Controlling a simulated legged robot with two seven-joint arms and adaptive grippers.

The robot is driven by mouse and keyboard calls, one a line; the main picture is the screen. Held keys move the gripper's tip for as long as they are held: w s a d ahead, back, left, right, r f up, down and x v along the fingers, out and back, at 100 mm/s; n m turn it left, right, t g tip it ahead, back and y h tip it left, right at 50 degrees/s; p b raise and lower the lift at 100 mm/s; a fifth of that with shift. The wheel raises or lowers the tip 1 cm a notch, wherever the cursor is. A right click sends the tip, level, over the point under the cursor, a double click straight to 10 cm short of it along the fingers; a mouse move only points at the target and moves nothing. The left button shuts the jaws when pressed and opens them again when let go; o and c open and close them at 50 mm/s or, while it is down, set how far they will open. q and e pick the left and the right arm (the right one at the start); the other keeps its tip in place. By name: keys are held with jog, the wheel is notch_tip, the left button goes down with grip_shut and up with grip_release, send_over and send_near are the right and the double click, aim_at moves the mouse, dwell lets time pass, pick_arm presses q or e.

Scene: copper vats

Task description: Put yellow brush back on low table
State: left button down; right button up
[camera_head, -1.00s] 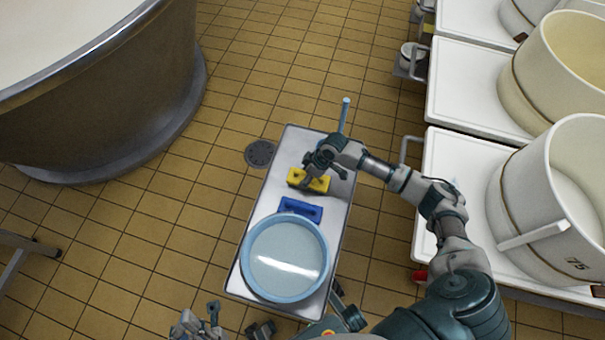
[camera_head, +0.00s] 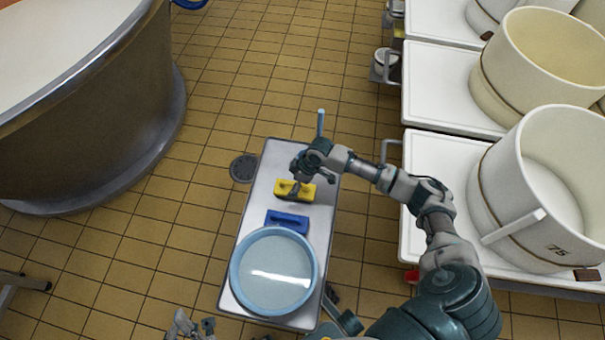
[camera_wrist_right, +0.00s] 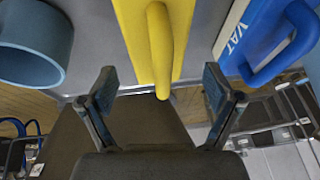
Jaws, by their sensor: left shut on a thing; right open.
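The yellow brush (camera_head: 283,188) rests on the low metal table (camera_head: 264,157), handle up, behind the blue brush (camera_head: 287,220). My right gripper (camera_head: 299,178) is just above and behind the yellow brush, partly covering it. In the right wrist view its fingers (camera_wrist_right: 160,76) are spread apart, with the end of the yellow brush's handle (camera_wrist_right: 162,45) in front of the gap between them. They do not close on it. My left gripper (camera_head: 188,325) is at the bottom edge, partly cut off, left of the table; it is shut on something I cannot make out.
A light blue round container (camera_head: 236,270) fills the table's near end. A light blue stick (camera_head: 321,123) rises at its far end. White trolleys (camera_head: 432,160) with big white tubs (camera_head: 497,190) stand right. A copper vat (camera_head: 120,130) stands left. Tiled floor is clear behind the table.

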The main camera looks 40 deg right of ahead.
jog(key=p+v, duration=0.1)
jog(key=v, duration=0.3)
jog(key=shift+w+r, duration=0.1)
jog(key=shift+r, duration=0.1)
pick_arm(q)
jog(key=w+f+m+g+p, duration=0.1)
jog(key=w+f+g+p, duration=0.1)
jog(key=w+f+g, duration=0.3)
jog(key=shift+w+d+f+g, duration=0.2)
jog(key=shift+d+f+g, duration=0.35)
jog(key=shift+g, duration=0.65)
pick_arm(e)
jog(key=v, duration=0.5)
pick_arm(q)
jog(key=shift+f, duration=0.1)
jog(key=shift+w+a, duration=0.1)
pick_arm(e)
jog(key=shift+a, duration=0.1)
